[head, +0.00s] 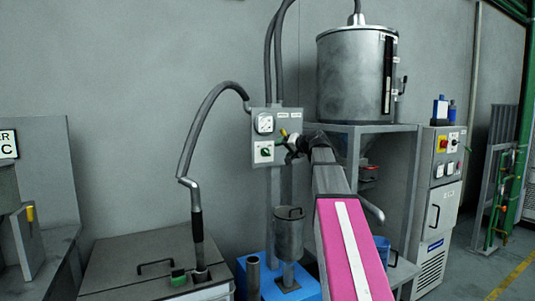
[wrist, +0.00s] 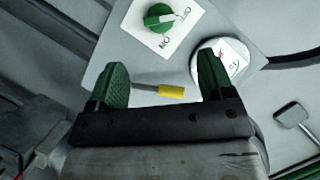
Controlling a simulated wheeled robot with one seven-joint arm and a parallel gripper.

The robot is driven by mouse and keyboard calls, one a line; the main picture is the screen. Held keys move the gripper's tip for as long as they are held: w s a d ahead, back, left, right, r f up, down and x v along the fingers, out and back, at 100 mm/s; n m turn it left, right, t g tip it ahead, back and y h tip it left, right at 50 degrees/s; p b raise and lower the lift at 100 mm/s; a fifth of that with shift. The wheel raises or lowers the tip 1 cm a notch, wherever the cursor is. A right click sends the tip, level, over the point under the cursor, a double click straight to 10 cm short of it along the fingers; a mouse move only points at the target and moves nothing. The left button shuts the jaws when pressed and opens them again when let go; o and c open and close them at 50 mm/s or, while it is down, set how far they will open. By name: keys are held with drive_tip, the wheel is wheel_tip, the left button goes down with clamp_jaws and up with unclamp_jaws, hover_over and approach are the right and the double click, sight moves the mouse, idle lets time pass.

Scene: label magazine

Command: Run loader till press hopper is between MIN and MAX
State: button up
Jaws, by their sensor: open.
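The press hopper looks to be the grey metal drum (head: 350,75) on a stand. A dark vertical strip (head: 388,75) runs down its side; no MIN or MAX marks or fill level are readable. A grey control panel (head: 286,155) carries a round gauge (head: 264,123) and a green rotary switch (head: 265,152). In the wrist view the switch (wrist: 158,16) has a white pointer toward the right, and the gauge (wrist: 228,50) is partly behind a finger. My gripper (head: 289,140) is open at the panel. A yellow-tipped lever (wrist: 172,91) shows between its green fingers (wrist: 163,82).
A grey hose runs to a wand (head: 197,225) standing in a lidded bin (head: 120,262). A metal canister (head: 289,235) stands over a blue base (head: 310,289) below the panel. A white cabinet (head: 438,205) with switches stands at right. Free floor (head: 480,272) shows at far right.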

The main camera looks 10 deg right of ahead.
sight(268, 152)
drive_tip(key=x, duration=1)
drive_tip(key=shift+w+a, duration=0.25)
drive_tip(key=c, duration=0.9)
